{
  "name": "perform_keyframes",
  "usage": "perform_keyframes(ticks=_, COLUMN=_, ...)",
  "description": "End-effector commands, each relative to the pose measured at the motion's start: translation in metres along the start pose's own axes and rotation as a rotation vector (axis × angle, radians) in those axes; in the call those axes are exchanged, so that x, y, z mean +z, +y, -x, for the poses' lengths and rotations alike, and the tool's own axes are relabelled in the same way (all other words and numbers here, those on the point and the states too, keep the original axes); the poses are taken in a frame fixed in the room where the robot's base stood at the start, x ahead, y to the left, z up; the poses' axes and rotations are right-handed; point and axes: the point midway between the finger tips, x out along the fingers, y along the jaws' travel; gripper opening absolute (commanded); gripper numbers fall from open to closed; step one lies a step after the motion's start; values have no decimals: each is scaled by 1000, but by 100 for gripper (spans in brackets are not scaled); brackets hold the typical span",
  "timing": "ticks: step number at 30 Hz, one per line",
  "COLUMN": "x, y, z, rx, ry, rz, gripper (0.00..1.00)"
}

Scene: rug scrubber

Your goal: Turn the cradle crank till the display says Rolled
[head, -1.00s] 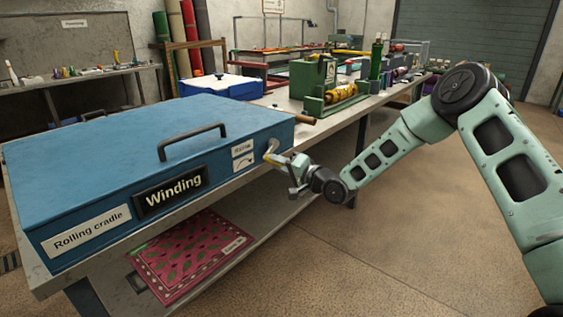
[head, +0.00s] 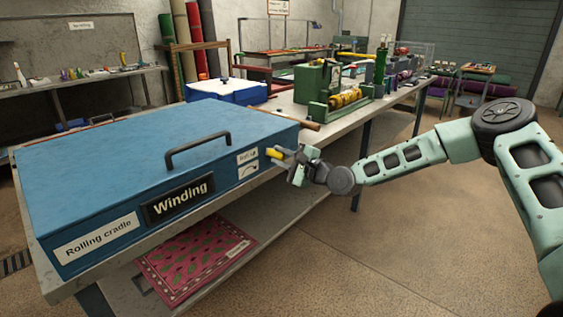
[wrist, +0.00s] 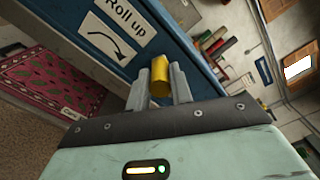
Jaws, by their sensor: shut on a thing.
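The rolling cradle (head: 160,145) is a blue lidded box on the bench, with a black handle on top. Its display (head: 180,198) reads "Winding". The crank's yellow grip (head: 274,153) is at the right end of the cradle's front. It also shows in the wrist view (wrist: 160,76), between the two grey fingers. My gripper (head: 285,155) is shut on this grip. The rest of the crank is hidden behind the grip and fingers. A "Roll up" label with a curved arrow (wrist: 105,40) is on the cradle beside the crank.
A red patterned rug (head: 195,262) lies on the shelf under the bench. A green machine (head: 330,90) and several bottles stand farther along the bench. The floor (head: 380,250) in front of the bench is clear.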

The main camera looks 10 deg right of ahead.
Motion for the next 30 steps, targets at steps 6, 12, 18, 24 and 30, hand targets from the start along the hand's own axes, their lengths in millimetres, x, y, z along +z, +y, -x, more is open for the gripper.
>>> perform_keyframes(ticks=6, x=-2, y=-12, z=0, rx=-7, ry=2, rz=-209, gripper=0)
perform_keyframes(ticks=12, x=-3, y=-22, z=0, rx=-7, ry=1, rz=-397, gripper=0)
perform_keyframes(ticks=18, x=-6, y=-30, z=0, rx=-7, ry=1, rz=-561, gripper=0)
perform_keyframes(ticks=24, x=-8, y=-36, z=0, rx=-6, ry=2, rz=-685, gripper=0)
perform_keyframes(ticks=30, x=-10, y=-40, z=0, rx=-5, ry=2, rz=-761, gripper=0)
